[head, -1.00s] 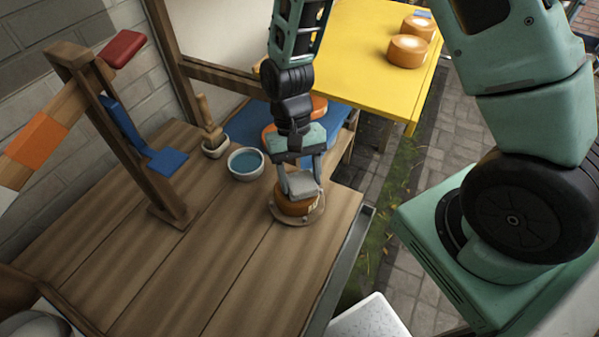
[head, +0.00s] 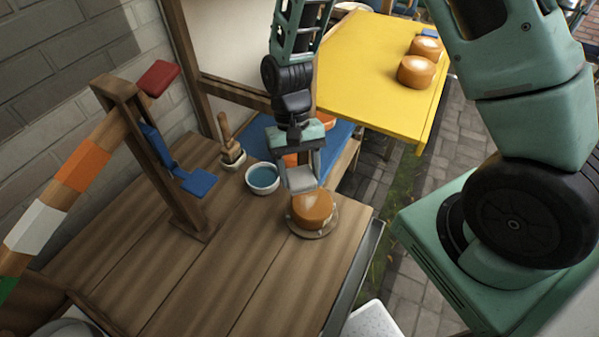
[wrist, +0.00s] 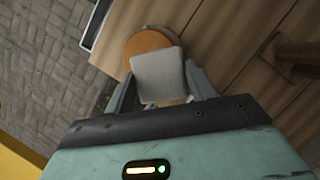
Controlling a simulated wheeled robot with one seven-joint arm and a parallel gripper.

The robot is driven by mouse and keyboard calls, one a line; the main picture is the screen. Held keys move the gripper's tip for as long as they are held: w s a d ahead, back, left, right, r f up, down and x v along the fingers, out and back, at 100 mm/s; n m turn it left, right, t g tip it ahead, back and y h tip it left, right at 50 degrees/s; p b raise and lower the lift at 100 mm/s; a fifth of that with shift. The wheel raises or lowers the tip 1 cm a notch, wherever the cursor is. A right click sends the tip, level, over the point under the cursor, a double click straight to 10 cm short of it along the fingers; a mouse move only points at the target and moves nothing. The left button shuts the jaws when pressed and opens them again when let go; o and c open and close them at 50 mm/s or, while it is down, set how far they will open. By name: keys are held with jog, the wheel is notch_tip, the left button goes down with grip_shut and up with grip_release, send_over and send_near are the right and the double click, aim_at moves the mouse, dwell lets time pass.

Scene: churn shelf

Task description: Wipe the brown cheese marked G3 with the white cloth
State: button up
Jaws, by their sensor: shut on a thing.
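The brown cheese (head: 313,209) sits on a round wooden board (head: 323,227) near the right edge of the wooden table. No G3 mark can be read on it now. My gripper (head: 300,185) is shut on the white cloth (head: 299,179), a greyish-white pad, at the cheese's upper-left side. In the wrist view the cloth (wrist: 159,76) sits between the fingers of my gripper (wrist: 163,98) and covers part of the cheese (wrist: 146,42). I cannot tell whether the cloth touches the cheese.
A bowl of blue liquid (head: 262,178) and a brush in a small pot (head: 230,150) stand to the left. A wooden post with a coloured beam (head: 150,160) stands further left. Two more cheeses (head: 416,72) lie on the yellow table (head: 370,60). The front tabletop is clear.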

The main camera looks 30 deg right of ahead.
jog(key=shift+r+p, duration=0.95)
jog(key=shift+r, duration=0.45)
jog(key=shift+f, duration=0.15)
